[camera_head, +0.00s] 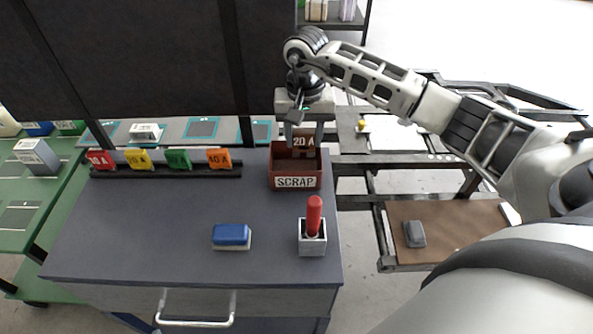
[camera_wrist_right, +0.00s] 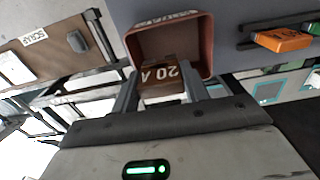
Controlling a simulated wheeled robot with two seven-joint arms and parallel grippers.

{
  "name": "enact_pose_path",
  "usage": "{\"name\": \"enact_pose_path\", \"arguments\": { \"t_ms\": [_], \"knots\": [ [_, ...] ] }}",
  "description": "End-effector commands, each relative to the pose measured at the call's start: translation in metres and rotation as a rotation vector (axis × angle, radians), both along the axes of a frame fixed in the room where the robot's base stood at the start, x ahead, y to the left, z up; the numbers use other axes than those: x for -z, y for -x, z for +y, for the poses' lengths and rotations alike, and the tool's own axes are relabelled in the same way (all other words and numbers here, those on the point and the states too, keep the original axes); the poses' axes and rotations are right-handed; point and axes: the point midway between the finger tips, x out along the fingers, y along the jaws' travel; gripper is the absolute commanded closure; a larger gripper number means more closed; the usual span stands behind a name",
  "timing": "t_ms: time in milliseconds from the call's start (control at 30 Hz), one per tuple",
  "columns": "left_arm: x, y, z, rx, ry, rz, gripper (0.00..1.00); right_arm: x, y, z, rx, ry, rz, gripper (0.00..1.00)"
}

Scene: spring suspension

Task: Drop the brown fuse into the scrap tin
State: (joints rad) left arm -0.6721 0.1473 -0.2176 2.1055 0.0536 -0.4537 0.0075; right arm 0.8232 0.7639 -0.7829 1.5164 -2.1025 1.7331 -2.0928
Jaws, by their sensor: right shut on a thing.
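The brown fuse (camera_head: 304,144), marked 20 A, is held between the fingers of my right gripper (camera_head: 304,131), which is shut on it. The fuse also shows in the wrist view (camera_wrist_right: 160,82). The scrap tin (camera_head: 295,182) is a reddish-brown open box with a SCRAP label, on the right side of the bench top. The fuse is over the rear right part of the tin in the head view; its exact height above the floor of the tin is hard to tell. The tin's open mouth shows in the wrist view (camera_wrist_right: 205,50). My left gripper is not in view.
A black rail (camera_head: 165,171) holds red, yellow, green and orange (camera_head: 219,159) fuses left of the tin. A blue-topped block (camera_head: 231,235) and a red-handled tool (camera_head: 314,215) in a grey holder stand in front. The bench's left front is clear.

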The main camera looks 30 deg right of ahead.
Motion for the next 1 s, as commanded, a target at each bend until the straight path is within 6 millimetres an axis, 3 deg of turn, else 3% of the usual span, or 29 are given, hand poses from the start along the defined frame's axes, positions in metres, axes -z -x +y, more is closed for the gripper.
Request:
{"name": "enact_pose_path", "arguments": {
  "t_ms": [33, 200, 500, 533, 600, 1000],
  "knots": [
    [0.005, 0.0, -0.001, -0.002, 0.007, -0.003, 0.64, 0.011, 0.0, 0.0, 0.001, -0.001, 0.001, 0.77],
    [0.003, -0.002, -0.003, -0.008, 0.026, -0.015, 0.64, 0.025, 0.0, 0.0, 0.0, -0.001, -0.001, 0.77],
    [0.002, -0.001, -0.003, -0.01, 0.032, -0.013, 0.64, 0.026, 0.0, 0.0, -0.001, 0.0, -0.001, 0.77],
    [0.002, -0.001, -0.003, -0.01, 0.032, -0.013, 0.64, 0.026, 0.0, 0.0, -0.001, 0.0, -0.001, 0.5],
    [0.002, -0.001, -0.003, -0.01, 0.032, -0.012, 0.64, 0.026, 0.0, 0.0, -0.001, 0.001, -0.001, 0.3],
    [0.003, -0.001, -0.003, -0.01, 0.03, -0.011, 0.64, 0.018, 0.0, -0.001, 0.0, 0.001, -0.002, 0.3]
  ]
}}
